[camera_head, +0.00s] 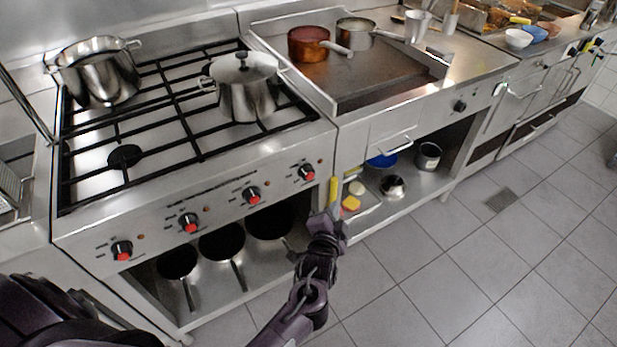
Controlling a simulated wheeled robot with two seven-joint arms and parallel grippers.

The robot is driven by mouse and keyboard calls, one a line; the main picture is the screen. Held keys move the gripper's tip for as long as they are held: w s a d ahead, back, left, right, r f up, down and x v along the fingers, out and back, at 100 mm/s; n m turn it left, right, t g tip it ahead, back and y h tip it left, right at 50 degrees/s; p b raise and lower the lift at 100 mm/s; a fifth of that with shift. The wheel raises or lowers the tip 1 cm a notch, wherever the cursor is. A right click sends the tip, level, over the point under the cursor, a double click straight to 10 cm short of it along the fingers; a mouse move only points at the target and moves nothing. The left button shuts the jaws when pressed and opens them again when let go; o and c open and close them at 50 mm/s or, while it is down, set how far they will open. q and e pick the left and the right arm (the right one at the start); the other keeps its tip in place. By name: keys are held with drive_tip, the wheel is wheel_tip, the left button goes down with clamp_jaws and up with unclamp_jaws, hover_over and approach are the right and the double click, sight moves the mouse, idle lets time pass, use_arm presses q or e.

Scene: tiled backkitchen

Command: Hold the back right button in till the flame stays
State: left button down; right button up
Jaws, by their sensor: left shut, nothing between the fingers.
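The steel stove (190,175) has a front panel with a row of black-and-red knobs. Small orange buttons sit beside them, including one (321,162) near the rightmost knob (306,173). Which button serves the back right burner, I cannot tell. My right gripper is out of view.
A large open pot (99,74) stands at the back left. Several pans sit on the shelf under the stove, one at the right (270,222). A griddle (385,80) with two saucepans adjoins on the right. The tiled floor (430,265) at right is clear.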

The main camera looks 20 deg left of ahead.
sight(310, 176)
use_arm(q)
drive_tip(key=w+a+b, duration=0.2)
drive_tip(key=w+a, duration=0.3)
drive_tip(key=a, duration=0.2)
drive_tip(key=shift+w+b, duration=0.25)
drive_tip(key=shift+b, duration=0.15)
idle(2.1)
drive_tip(key=shift+w+a, duration=0.25)
drive_tip(key=shift+a, duration=0.05)
